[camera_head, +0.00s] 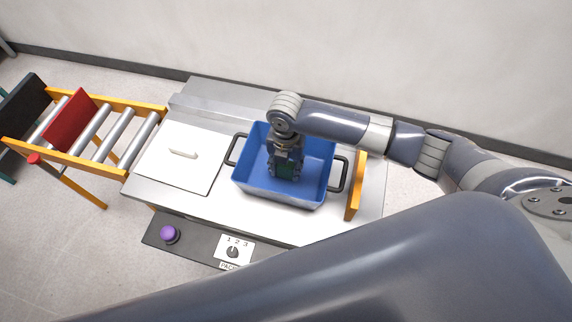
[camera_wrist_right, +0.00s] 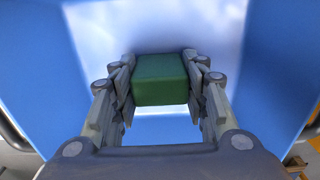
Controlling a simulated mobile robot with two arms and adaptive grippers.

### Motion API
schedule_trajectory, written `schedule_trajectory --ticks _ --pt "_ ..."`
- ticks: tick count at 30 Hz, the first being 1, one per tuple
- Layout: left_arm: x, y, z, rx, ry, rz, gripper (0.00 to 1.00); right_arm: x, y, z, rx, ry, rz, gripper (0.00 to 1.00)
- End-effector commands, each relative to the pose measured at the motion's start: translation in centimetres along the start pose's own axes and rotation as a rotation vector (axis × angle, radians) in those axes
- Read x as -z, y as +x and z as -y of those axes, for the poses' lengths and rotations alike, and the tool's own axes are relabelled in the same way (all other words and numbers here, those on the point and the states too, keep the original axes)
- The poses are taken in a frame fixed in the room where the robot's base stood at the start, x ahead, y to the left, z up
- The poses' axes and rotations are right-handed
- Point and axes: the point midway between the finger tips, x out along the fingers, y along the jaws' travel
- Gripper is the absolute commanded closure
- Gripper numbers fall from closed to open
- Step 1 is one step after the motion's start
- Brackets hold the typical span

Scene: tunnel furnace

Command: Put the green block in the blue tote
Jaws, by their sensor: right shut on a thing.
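The blue tote (camera_head: 252,187) stands on the grey work surface, with a dark handle at its left and right ends. My right gripper (camera_head: 286,170) points down inside the tote. It is shut on the green block (camera_head: 286,172), which is mostly hidden by the fingers in the head view. In the right wrist view the green block (camera_wrist_right: 160,80) sits between the two fingers of my right gripper (camera_wrist_right: 160,82), with the tote's blue walls (camera_wrist_right: 38,70) around. I cannot tell whether the block touches the tote floor. My left gripper is not in view.
A roller conveyor (camera_head: 95,130) with a red plate (camera_head: 70,120) is farther left. A yellow-orange upright (camera_head: 356,187) stands right of the tote. A purple button (camera_head: 169,234) and numbered dial (camera_head: 233,251) are in front.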

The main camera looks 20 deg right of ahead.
Motion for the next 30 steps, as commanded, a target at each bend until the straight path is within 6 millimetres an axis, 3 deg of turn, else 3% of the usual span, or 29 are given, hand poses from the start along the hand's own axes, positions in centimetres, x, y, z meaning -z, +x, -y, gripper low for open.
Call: schedule_trajectory --ticks 1,2,3,5,17,20,30 --pt "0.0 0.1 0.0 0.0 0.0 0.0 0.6 0.0 0.2 0.0 0.001 0.0 0.0 0.84" --pt "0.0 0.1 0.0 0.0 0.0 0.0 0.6 0.0 0.2 0.0 0.001 0.0 0.0 0.57" --pt "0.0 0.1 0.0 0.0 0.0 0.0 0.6 0.0 0.2 0.0 0.0 0.0 0.0 0.48" --pt "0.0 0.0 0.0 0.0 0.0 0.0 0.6 0.0 0.2 0.0 0.001 0.0 0.0 0.39" --pt "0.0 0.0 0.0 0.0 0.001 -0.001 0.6 0.0 -0.4 0.0 -0.001 0.0 0.0 0.39" --pt "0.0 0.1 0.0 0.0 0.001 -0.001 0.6 -0.1 -1.6 -0.1 -0.004 -0.001 0.001 0.39" --pt "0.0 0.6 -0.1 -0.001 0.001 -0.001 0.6 -0.1 -8.8 -0.1 -0.003 -0.002 0.001 0.39"
